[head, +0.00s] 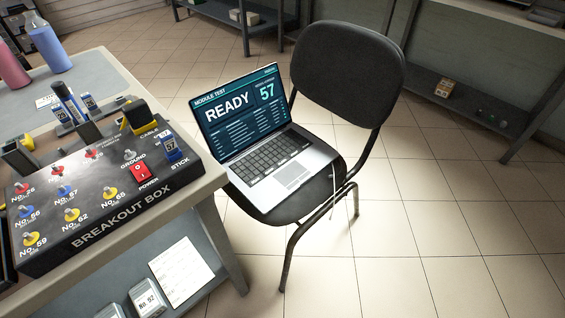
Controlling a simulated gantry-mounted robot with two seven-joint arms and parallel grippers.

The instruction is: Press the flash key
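An open silver laptop (287,172) sits on the seat of a black chair. Its screen (239,111) reads "MODULE TEST" and "READY", with the number 57 at the upper right. Its dark keyboard (268,156) faces up and is uncovered. I cannot read the key labels, so I cannot tell which one is the flash key. A black breakout box (130,211) lies on the bench at the left. It carries a red power switch (142,173) and a blue stick (175,147) marked 57 at the place labelled "STICK". Neither of my grippers is in view.
The black chair (346,72) stands close to the bench edge (216,176), with its backrest behind the laptop. Several numbered plugs and a yellow cable connector (139,115) are on the box. Pink (10,68) and blue (48,42) bottles stand behind. The tiled floor at right is clear.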

